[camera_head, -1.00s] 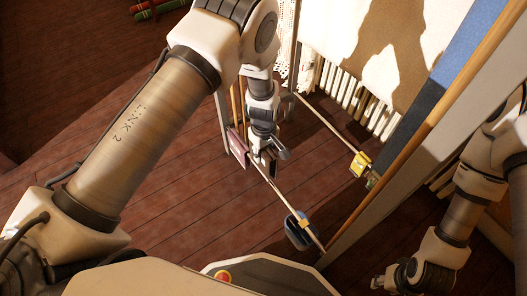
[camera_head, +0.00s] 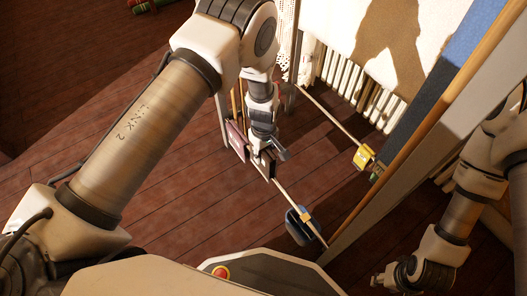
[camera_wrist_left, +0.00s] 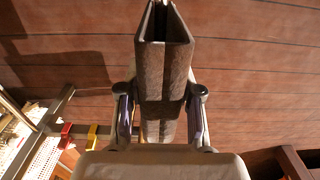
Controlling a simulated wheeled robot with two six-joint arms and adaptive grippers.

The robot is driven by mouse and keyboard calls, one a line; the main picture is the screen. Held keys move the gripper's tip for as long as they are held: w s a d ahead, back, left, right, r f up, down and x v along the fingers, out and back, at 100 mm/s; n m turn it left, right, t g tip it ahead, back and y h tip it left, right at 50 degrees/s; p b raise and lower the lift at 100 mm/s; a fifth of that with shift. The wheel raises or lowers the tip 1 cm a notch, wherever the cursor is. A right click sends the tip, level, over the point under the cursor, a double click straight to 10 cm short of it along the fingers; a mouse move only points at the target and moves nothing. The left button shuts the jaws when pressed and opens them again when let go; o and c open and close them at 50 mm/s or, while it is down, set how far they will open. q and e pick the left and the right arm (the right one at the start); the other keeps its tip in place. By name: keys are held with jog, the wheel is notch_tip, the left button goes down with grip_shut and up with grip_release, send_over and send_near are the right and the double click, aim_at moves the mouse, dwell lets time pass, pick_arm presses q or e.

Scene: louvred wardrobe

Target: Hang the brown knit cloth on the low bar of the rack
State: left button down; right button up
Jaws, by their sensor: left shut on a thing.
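The brown knit cloth (camera_wrist_left: 163,75) fills the middle of the left wrist view, folded with its two sides hanging in a narrow V. My left gripper (camera_head: 264,158) is shut on it, with a finger on each side of the cloth in the wrist view. In the head view the cloth is mostly hidden by the gripper. The low bar (camera_head: 286,194) of the rack runs diagonally below and beside the gripper. I cannot tell whether the cloth touches the bar. My right gripper (camera_head: 382,281) is low at the right, away from the rack; its fingers are too small to read.
A purple-pink cloth (camera_head: 236,140) hangs just left of my left gripper. A blue cloth (camera_head: 299,229) hangs near the bar's front end. Another bar holds a yellow item (camera_head: 363,157) at the right. A grey rack post (camera_head: 350,236) stands at front right. Wooden floor lies open at left.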

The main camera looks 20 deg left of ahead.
pick_arm(q)
jog(key=shift+f, duration=0.25)
jog(key=shift+f, duration=0.1)
jog(key=shift+f+b, duration=1.8)
jog(key=shift+f, duration=0.45)
jog(key=shift+f+b, duration=1.65)
jog(key=shift+f, duration=0.5)
jog(key=c, duration=0.7)
grip_release()
